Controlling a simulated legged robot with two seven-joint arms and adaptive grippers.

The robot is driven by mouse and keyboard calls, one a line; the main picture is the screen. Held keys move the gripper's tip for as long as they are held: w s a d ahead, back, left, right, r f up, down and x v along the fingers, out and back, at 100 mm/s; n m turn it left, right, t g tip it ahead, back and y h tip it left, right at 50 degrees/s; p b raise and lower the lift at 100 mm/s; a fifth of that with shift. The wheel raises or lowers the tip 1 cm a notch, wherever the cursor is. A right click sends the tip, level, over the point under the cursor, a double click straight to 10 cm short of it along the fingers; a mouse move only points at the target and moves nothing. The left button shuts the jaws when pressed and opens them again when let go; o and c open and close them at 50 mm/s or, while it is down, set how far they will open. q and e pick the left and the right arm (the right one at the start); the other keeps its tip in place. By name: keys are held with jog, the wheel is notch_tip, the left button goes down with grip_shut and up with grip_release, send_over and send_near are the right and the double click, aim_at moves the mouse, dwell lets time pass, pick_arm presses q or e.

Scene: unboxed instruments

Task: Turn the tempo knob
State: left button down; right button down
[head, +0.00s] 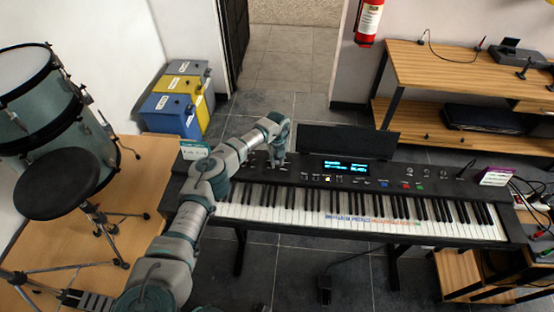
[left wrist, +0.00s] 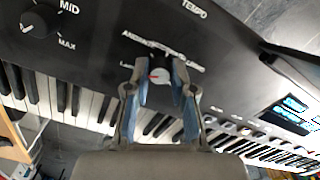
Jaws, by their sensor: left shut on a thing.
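The black keyboard instrument (head: 340,178) stands on its stand in the middle of the head view. In the left wrist view, a pale round tempo knob (left wrist: 160,76) with a red pointer mark sits on the black panel among tempo words. The mark is on the knob's left side. My left gripper (left wrist: 159,70) is shut on this knob, one finger on each side, and partly hides the words around it. In the head view, the left gripper (head: 278,158) is down at the panel's left part, and the knob is hidden there. My right gripper is not in view.
Another knob (left wrist: 40,22), black with MID and MAX labels, sits to the left in the wrist view. A lit display (head: 346,166) is right of my gripper. A drum stool (head: 56,183) stands at left, a wooden shelf (head: 470,75) at back right.

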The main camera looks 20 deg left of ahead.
aim_at(277, 161)
pick_arm(q)
jog(key=shift+w+r+n, duration=0.2)
jog(key=shift+r+n, duration=0.05)
jog(key=shift+n, duration=0.35)
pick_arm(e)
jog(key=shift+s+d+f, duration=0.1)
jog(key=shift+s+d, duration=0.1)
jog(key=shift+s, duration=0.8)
pick_arm(q)
jog(key=c, duration=1.2)
grip_release()
jog(key=shift+o, duration=1.1)
jog(key=shift+f, duration=0.2)
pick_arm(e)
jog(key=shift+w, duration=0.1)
pick_arm(q)
notch_tip(277, 161, up, 12)
